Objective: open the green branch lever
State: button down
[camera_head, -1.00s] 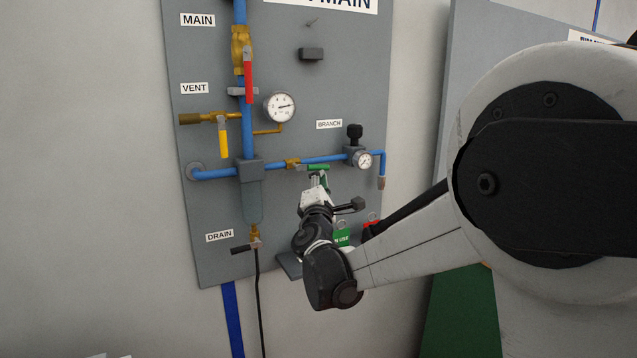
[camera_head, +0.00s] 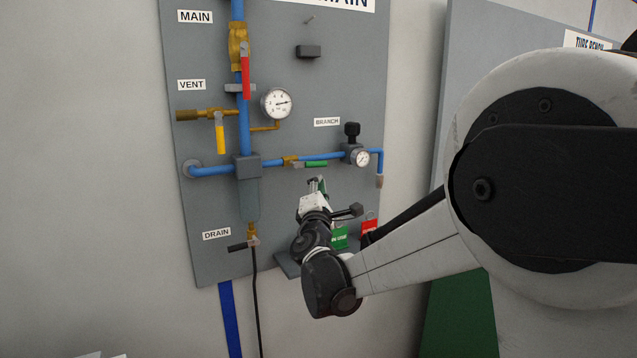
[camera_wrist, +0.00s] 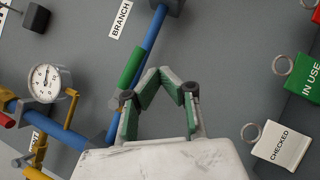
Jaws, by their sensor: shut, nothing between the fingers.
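The green branch lever (camera_head: 316,164) lies along the blue branch pipe (camera_head: 322,157), its handle parallel to the pipe, just left of the small branch gauge. In the wrist view the green lever (camera_wrist: 131,68) runs beside the blue pipe, left of the fingertips. My gripper (camera_head: 318,182) is just below the lever in the head view, apart from it. In the wrist view my gripper (camera_wrist: 160,72) has its fingertips together with nothing between them.
The red main lever (camera_head: 245,76), yellow vent lever (camera_head: 220,138) and black drain lever (camera_head: 240,247) are on the grey panel. Pressure gauges (camera_head: 276,103) (camera_head: 360,158) stand out nearby. Green and red tags (camera_head: 369,229) hang below right of the lever, close to my arm.

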jog(key=s+d+f, duration=0.3)
jog(key=s+f, duration=0.4)
jog(key=s, duration=0.1)
jog(key=shift+d, duration=0.15)
jog(key=shift+f, duration=0.1)
